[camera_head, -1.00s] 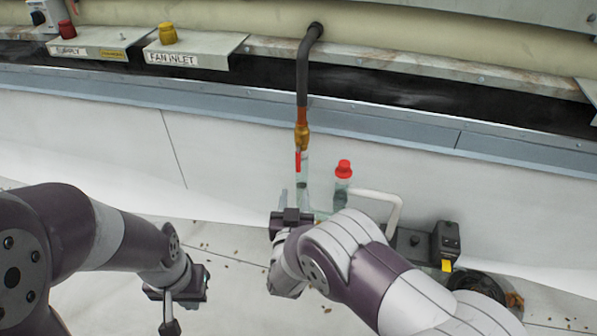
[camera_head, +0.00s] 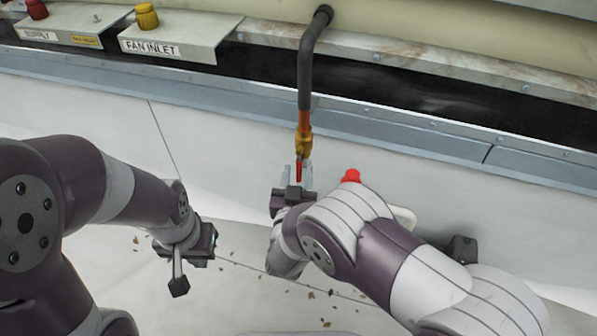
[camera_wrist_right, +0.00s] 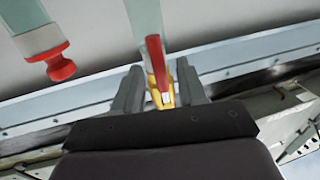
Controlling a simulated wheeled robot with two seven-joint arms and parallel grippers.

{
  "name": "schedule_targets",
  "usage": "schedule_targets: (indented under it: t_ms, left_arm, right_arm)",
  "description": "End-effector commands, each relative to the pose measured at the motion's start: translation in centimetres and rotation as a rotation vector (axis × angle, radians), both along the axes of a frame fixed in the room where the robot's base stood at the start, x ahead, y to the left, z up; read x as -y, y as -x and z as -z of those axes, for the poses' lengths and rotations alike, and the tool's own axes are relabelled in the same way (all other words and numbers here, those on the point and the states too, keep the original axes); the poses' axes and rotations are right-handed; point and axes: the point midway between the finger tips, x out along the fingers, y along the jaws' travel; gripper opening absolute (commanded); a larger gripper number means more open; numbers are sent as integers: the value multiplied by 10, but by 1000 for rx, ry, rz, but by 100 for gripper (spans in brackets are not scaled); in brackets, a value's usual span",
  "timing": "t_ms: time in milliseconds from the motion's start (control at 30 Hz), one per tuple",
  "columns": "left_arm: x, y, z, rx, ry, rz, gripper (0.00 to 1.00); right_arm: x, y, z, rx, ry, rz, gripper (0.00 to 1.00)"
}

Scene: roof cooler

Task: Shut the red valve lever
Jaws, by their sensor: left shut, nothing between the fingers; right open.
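The red valve lever (camera_head: 299,171) hangs down along the brass valve (camera_head: 304,140) at the lower end of a dark pipe (camera_head: 304,75). In the right wrist view the red lever (camera_wrist_right: 157,64) and yellow valve body (camera_wrist_right: 166,92) show between the fingers. My right gripper (camera_head: 297,178) is open, with its fingers (camera_wrist_right: 158,88) on either side of the lever. I cannot tell whether they touch it. My left gripper (camera_head: 192,243) is shut and empty, low at the left, well away from the valve.
A dark box (camera_head: 461,249) stands further right. A fan inlet cover (camera_head: 180,38) with a yellow knob is at upper left.

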Motion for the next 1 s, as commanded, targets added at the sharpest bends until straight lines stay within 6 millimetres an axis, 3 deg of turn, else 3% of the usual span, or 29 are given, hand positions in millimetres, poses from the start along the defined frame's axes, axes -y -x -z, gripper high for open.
schedule_targets:
  t_ms: [33,167,567,1000]
  left_arm:
    - [0,0,0,0,0,0,0]
    - [0,0,0,0,0,0,0]
    - [0,0,2,0,0,0,0]
    - [0,0,12,0,0,0,0]
  right_arm:
    - [0,0,0,0,0,0,41]
    - [0,0,0,0,0,0,0]
    - [-2,-1,1,11,-34,0,0]
    - [-19,-6,0,112,-339,0,0]
